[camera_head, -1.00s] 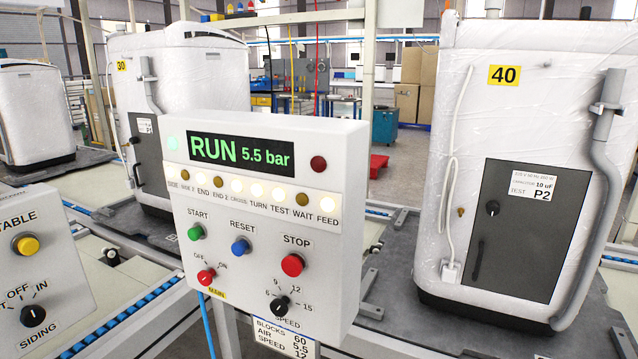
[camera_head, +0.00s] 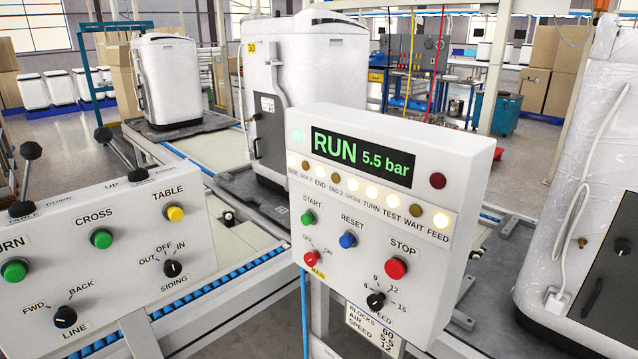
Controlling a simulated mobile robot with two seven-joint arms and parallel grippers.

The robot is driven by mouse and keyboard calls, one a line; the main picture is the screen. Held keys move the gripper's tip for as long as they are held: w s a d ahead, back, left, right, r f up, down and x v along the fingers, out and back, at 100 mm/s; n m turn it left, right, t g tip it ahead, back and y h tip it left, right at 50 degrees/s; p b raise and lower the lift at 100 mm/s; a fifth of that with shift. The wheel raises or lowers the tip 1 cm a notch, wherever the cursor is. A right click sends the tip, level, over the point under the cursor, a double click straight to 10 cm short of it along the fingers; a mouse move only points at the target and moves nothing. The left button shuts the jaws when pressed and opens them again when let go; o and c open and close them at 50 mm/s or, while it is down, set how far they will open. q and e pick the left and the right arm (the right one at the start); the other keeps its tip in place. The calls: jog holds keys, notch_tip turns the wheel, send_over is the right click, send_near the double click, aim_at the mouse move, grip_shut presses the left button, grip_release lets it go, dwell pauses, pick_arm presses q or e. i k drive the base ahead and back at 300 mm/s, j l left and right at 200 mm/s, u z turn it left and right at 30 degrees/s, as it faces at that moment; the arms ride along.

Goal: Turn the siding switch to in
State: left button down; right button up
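The siding switch (camera_head: 172,268) is a small black rotary knob at the right end of the left control box (camera_head: 110,292). OUT, OFF and IN are marked in an arc above it, with SIDING below. IN is at its upper right. The knob is too small to tell surely which mark it points at. Neither of my grippers is in view, and nothing touches the switch.
A yellow TABLE button (camera_head: 175,213) sits just above the switch, and a black LINE knob (camera_head: 65,316) is lower left. The main panel (camera_head: 385,230) stands to the right, reading RUN 5.5 bar. Wrapped white machines (camera_head: 300,85) stand behind on the conveyor.

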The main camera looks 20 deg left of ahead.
aim_at(173, 268)
jog(key=u, duration=1.8)
